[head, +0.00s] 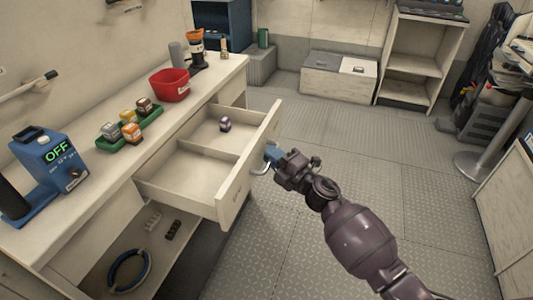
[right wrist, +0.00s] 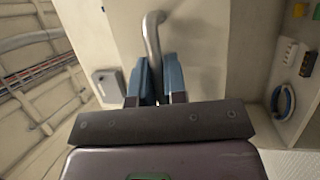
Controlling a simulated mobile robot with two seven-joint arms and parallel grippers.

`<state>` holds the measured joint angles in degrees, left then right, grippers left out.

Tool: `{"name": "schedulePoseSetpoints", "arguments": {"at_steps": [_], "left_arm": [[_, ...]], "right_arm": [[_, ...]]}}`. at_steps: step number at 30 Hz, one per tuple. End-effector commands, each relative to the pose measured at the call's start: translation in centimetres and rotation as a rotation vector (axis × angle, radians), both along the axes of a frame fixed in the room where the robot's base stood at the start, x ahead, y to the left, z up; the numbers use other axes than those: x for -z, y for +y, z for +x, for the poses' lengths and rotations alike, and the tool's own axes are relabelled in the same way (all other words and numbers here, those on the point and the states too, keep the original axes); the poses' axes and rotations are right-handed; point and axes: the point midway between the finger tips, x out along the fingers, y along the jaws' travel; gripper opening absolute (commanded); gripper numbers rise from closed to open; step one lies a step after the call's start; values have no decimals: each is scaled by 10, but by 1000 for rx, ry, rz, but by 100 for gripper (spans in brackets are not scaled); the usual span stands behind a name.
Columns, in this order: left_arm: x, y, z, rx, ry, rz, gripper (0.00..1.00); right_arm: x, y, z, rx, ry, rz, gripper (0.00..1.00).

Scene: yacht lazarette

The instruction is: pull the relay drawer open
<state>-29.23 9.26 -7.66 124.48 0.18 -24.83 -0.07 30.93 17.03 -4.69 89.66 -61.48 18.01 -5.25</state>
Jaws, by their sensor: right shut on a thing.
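The relay drawer (head: 232,188) stands pulled out from under the workbench top, with its inside in view. It has a divider, and a small purple and white relay (head: 225,124) lies in its far compartment. My right gripper (head: 270,157) is at the drawer's front and shut on its metal handle. In the right wrist view the curved handle (right wrist: 152,38) runs down between the blue fingers (right wrist: 156,80). My left gripper is in neither view.
On the workbench (head: 98,178) are a green tray (head: 150,122) of several relays, a red bin (head: 170,86) and a blue device reading OFF (head: 50,158). A shelf below holds a blue ring (head: 128,270). The floor (head: 330,130) beyond my arm is clear.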

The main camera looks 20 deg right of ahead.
Motion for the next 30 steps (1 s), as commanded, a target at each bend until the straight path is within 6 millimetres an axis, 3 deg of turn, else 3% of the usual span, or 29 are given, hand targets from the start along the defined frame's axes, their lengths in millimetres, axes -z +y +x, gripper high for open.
{"name": "schedulePoseSetpoints", "arguments": {"at_steps": [8,9,10,22,30], "left_arm": [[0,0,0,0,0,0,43],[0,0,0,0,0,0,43],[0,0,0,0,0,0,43],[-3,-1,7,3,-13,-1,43],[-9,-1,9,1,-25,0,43]], "right_arm": [[0,0,0,-1,0,0,0],[0,0,0,-2,0,0,17],[0,0,0,-2,0,0,22],[2,-4,-6,0,1,-1,22],[8,-26,-41,1,0,-1,22]]}}
